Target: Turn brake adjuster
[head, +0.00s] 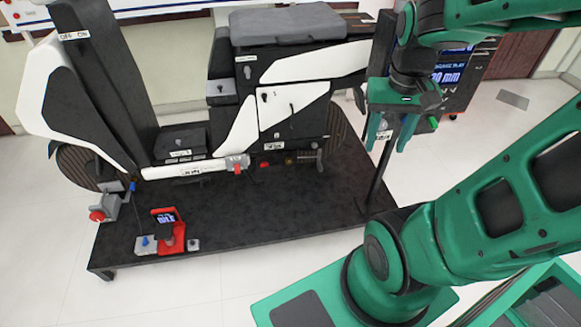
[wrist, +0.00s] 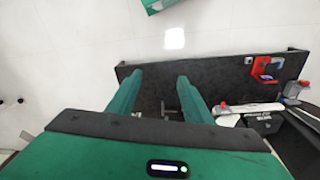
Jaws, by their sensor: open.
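A white and black scooter (head: 290,105) stands on a black platform (head: 270,220). Low on its right side, near the rear wheel, are a brass-coloured knob (head: 290,159), a red knob (head: 264,163) and a grey metal part with a crossbar (head: 320,158). I cannot tell for certain which is the brake adjuster; the labels are too small to read. My gripper (head: 386,149) is open and empty, pointing down to the right of these parts and apart from them. In the wrist view my fingers (wrist: 159,76) are spread, with a small metal part (wrist: 170,111) visible between them farther off.
A red stand with a small display (head: 168,230) and a blue-knobbed grey block (head: 145,244) sit at the platform's front left. A dark cabinet with a screen (head: 462,76) stands behind my arm. The platform's front right is clear.

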